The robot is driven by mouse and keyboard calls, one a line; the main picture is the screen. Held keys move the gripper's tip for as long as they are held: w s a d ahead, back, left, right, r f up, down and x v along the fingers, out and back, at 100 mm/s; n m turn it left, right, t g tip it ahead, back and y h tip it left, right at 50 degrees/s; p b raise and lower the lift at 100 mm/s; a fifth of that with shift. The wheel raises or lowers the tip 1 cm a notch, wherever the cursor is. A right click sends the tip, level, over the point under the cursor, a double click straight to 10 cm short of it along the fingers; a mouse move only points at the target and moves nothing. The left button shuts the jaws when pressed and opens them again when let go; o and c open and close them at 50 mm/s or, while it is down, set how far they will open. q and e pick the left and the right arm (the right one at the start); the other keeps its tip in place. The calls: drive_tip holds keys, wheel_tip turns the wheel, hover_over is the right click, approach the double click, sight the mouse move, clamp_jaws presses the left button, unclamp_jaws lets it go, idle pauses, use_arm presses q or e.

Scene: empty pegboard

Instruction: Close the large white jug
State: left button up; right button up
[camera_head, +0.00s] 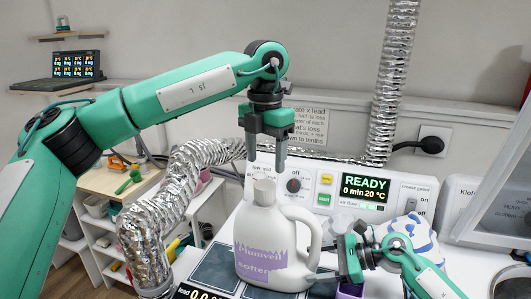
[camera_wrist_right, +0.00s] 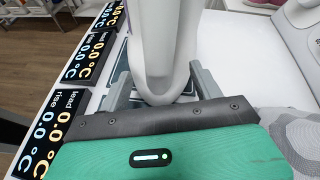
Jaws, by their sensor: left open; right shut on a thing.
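The large white jug (camera_head: 285,222) stands upright in the head view, with a purple label on its front and a handle on its right side. A grey cap (camera_head: 264,191) sits at the top of its neck; how tightly it is seated cannot be told. My left gripper (camera_head: 266,162) points down, open and empty, just above the cap and apart from it.
A control panel (camera_head: 325,190) with a READY display stands behind the jug. A silver foil duct (camera_head: 150,215) runs close on its left. A blue-and-white object (camera_head: 410,232) lies behind my right arm. Small digital displays (camera_wrist_right: 85,60) line the left in the wrist view.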

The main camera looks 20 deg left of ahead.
sight(266, 184)
use_arm(q)
wheel_tip(266, 184, down, 8)
drive_tip(key=shift+r, duration=0.1)
use_arm(e)
drive_tip(key=shift+s+f, duration=0.2)
drive_tip(key=shift+f, duration=0.15)
use_arm(q)
drive_tip(key=c, duration=1)
use_arm(e)
drive_tip(key=shift+a, duration=0.1)
use_arm(q)
drive_tip(key=o, duration=1.1)
drive_tip(key=shift+o, duration=0.2)
drive_tip(key=shift+r, duration=0.1)
wheel_tip(266, 184, up, 12)
drive_tip(key=shift+d, duration=0.1)
